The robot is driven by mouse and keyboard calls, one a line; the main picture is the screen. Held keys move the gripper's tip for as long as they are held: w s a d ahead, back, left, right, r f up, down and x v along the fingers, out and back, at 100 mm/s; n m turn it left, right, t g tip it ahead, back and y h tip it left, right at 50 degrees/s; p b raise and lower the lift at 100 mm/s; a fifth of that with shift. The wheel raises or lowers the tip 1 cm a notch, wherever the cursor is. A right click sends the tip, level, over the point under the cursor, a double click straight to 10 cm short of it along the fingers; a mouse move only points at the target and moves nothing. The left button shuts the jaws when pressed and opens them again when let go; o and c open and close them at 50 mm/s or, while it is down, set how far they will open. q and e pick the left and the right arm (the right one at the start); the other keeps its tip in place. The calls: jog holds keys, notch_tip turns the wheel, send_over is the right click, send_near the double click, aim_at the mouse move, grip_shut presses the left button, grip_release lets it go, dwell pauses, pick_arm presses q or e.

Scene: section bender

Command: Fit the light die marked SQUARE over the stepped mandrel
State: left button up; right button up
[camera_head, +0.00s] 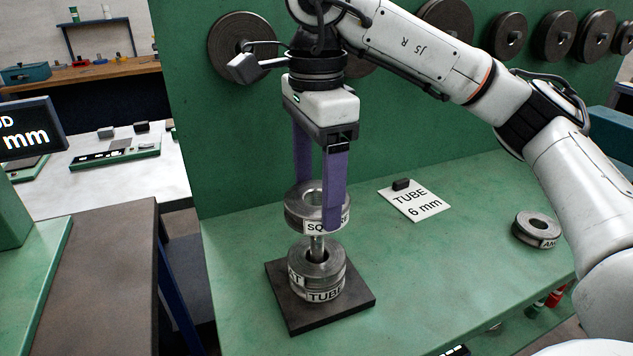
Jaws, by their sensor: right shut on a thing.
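My right gripper (318,204) comes down from above, its two purple fingers shut on the light metal die marked SQUARE (297,212). The die is a ring, held about level. The stepped mandrel (317,246) is a thin post that shows directly below the die. Its upper end is hidden by the die, so I cannot tell whether it is inside the bore. Rings with labels reading TUBE (326,285) and, partly hidden, "AT" (296,277) sit stacked around the mandrel's lower part. A gap shows between this stack and the SQUARE die. My left gripper is not in view.
The mandrel stands on a dark square base plate (355,300) on the green bench (420,270). A card reading TUBE 6 mm (415,203) lies to the right. Another labelled ring (535,226) lies further right. Round discs (507,36) hang on the green back panel.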

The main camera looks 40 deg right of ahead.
jog(key=shift+f, duration=0.25)
dwell(0.3)
dwell(1.4)
jog(key=shift+f+b, duration=2.7)
jog(key=shift+f, duration=1.05)
jog(key=o, duration=1.5)
